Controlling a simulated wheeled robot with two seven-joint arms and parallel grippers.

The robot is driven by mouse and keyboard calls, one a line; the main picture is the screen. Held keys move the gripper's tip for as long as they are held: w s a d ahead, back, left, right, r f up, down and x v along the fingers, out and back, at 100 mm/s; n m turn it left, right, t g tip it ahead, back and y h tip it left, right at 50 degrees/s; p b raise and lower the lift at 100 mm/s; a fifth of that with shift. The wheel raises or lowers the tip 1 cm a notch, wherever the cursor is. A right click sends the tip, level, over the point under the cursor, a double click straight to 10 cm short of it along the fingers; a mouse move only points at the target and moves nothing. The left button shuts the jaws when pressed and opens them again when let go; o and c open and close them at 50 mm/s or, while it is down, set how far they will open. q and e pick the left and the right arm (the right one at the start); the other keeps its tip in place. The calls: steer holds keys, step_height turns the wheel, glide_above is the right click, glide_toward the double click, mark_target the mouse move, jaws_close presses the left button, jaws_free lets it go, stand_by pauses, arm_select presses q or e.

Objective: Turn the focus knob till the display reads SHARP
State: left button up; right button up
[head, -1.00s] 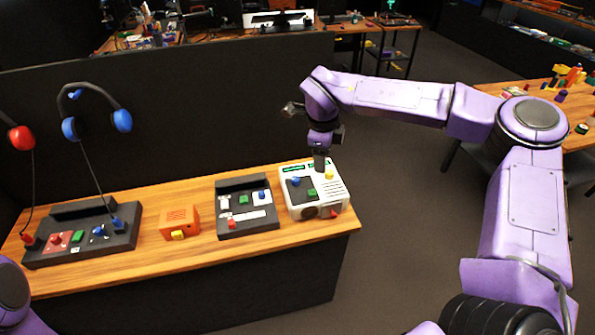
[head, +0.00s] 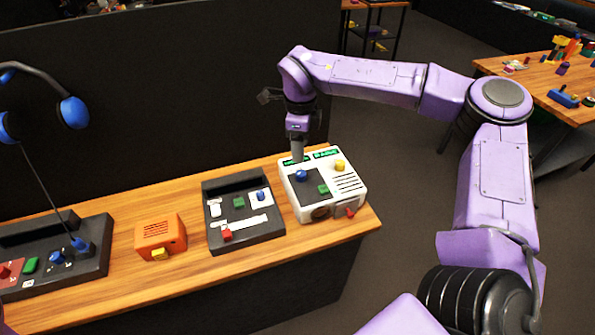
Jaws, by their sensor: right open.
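The white panel (head: 336,200) stands at the right end of the wooden counter. On its top are a round blue control (head: 301,175), a round yellow control (head: 339,166), a green square (head: 323,188) and dark displays with green lettering (head: 326,154). The lettering is too small to read, and I cannot tell which control is the focus knob. My right gripper (head: 297,159) points down just above or behind the blue control and partly covers the left display. It is open; contact with the blue control cannot be made out. My left gripper is out of view.
A dark partition (head: 150,100) rises behind the counter. Another table stands at the right.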

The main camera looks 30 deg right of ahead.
mark_target(301, 173)
steer(key=f, duration=0.2)
steer(key=f+p, duration=0.1)
steer(key=f, duration=0.5)
steer(key=shift+s+d+f, duration=0.1)
steer(key=shift+s+d, duration=0.1)
steer(key=shift+s, duration=0.05)
steer(key=shift+f, duration=0.45)
jaws_close()
steer(key=shift+m, duration=0.3)
steer(key=m+b, duration=0.1)
steer(key=m, duration=0.3)
steer(key=shift+m+b, duration=0.3)
steer(key=shift+a+m+b, duration=0.1)
steer(key=shift+m+b, duration=0.7)
steer(key=shift+m, duration=1.2)
